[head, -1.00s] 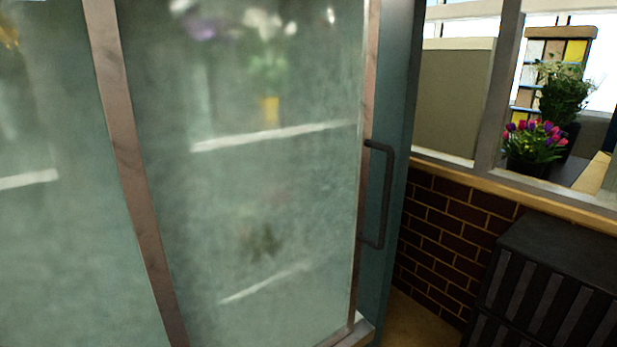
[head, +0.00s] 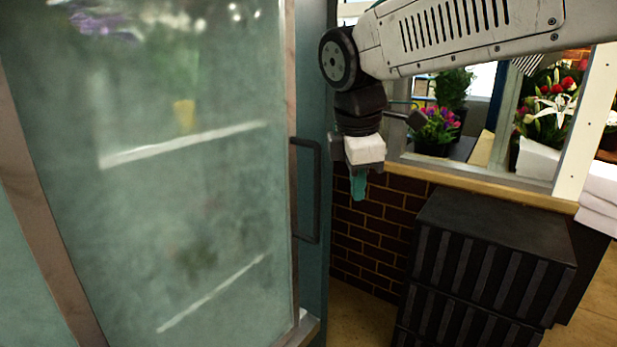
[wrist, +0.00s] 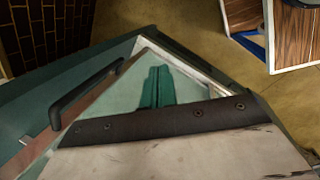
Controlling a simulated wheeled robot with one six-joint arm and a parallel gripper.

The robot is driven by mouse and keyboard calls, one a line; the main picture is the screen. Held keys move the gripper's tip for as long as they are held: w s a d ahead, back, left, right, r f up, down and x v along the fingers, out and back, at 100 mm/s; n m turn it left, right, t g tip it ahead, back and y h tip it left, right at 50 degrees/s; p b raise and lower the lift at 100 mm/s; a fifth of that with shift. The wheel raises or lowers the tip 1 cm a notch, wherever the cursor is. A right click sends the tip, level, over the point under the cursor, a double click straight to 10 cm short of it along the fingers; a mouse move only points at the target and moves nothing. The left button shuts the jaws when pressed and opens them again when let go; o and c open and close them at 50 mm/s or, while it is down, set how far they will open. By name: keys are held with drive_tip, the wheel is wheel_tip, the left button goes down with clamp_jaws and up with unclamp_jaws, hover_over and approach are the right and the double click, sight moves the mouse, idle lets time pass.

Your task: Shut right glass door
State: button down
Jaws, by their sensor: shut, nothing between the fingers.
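The right glass door (head: 200,200) is a frosted pane in a brownish metal frame, filling the left half of the head view. Its dark upright handle (head: 317,190) is at the door's right edge. In the wrist view the handle (wrist: 88,92) lies to the left. The fingers are together and empty, and also show in the wrist view (wrist: 157,88).
A black slatted crate stack (head: 490,250) stands on the floor to the right. A brick wall (head: 370,230) with a wooden ledge (head: 480,175) and flowers (head: 435,125) is behind. Brown floor (wrist: 190,30) is open in the wrist view, with a wood-grained object (wrist: 294,35) at right.

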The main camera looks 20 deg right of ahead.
drive_tip(key=w+a+r+n+h, duration=0.1)
drive_tip(key=w+a+n, duration=0.2)
drive_tip(key=w+n, duration=0.35)
drive_tip(key=w+a+r+n, duration=0.25)
drive_tip(key=w+n, duration=0.25)
drive_tip(key=w, duration=0.3)
drive_tip(key=t, duration=0.1)
hover_over(315, 193)
drive_tip(key=s+a, duration=0.1)
drive_tip(key=s, duration=0.1)
drive_tip(key=shift+f, duration=5.1)
drive_tip(key=shift+a+n, duration=0.2)
drive_tip(key=shift+n, duration=0.05)
drive_tip(key=shift+w, duration=0.15)
